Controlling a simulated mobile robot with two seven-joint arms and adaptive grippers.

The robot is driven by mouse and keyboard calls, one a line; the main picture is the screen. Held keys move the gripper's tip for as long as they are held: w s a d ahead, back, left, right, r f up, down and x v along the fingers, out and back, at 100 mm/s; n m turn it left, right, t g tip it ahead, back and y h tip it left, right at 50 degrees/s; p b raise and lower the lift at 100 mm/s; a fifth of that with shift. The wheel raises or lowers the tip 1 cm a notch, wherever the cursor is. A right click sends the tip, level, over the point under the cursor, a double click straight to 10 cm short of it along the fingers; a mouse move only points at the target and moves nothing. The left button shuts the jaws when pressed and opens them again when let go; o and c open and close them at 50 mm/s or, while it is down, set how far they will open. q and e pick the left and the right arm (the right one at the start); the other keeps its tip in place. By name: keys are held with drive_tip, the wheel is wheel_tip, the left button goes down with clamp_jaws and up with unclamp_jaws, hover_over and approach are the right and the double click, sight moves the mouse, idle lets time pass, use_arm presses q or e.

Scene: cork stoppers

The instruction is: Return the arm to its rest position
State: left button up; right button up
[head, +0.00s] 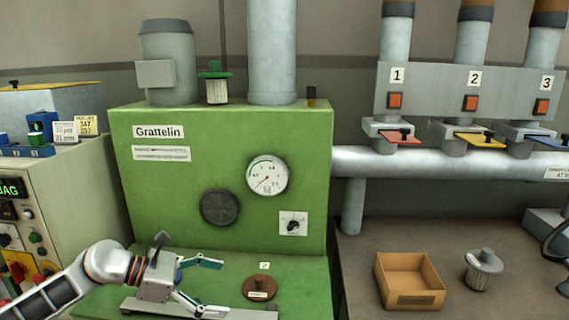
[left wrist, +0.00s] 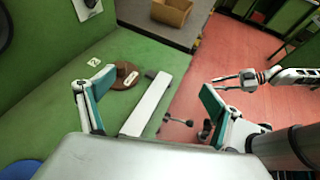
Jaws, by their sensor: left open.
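My left gripper (head: 212,284) is over the green machine's front shelf in the head view, its two teal-padded fingers spread and nothing between them. In the left wrist view my left gripper (left wrist: 152,94) also shows open and empty, with a finger on each side. A round brown disc with a knob and a label (head: 259,290) lies on the shelf right of the fingers, apart from them. It also shows in the left wrist view (left wrist: 124,80). My right gripper (left wrist: 228,83) shows small at the right of that view, its fingers apart over the red floor.
The green machine (head: 225,135) stands behind my left arm. A grey bar (head: 180,307) runs along the shelf's front. A cardboard box (head: 408,280) and a grey-lidded jar (head: 483,269) stand on the right-hand bench. A control cabinet (head: 70,190) is at the left.

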use_arm(q)
drive_tip(key=s+d+r+n+t+h, duration=0.1)
drive_tip(key=d+r+n+t+h, duration=0.3)
drive_tip(key=d+r+n+t, duration=0.4)
drive_tip(key=s+a+f+n+t+y, duration=0.1)
drive_tip(key=a+f+n+t+y, duration=0.2)
drive_tip(key=a+n+y, duration=0.75)
drive_tip(key=s+a+f+n+t+y, duration=0.2)
drive_tip(key=a+f+n+t+y, duration=0.25)
drive_tip(key=n, duration=1.05)
drive_tip(key=s+a+f+n+g+y, duration=0.3)
drive_tip(key=s+a+f+n+g, duration=0.35)
drive_tip(key=s, duration=0.45)
drive_tip(key=s+a+f+n+g+y, duration=0.3)
drive_tip(key=s+a+f+n+g, duration=0.15)
drive_tip(key=s+a+f, duration=0.5)
drive_tip(key=d+f+n+t+h, duration=0.2)
drive_tip(key=d+f+h, duration=0.5)
drive_tip(key=d+f, duration=0.7)
drive_tip(key=d, duration=0.4)
drive_tip(key=shift+w+d+t+h, duration=0.15)
drive_tip(key=shift+w+t+h, duration=0.05)
drive_tip(key=shift+t+h, duration=0.2)
use_arm(e)
drive_tip(key=shift+w+a+r+y, duration=0.2)
drive_tip(key=shift+a+r+y, duration=0.2)
drive_tip(key=shift+a+r, duration=0.85)
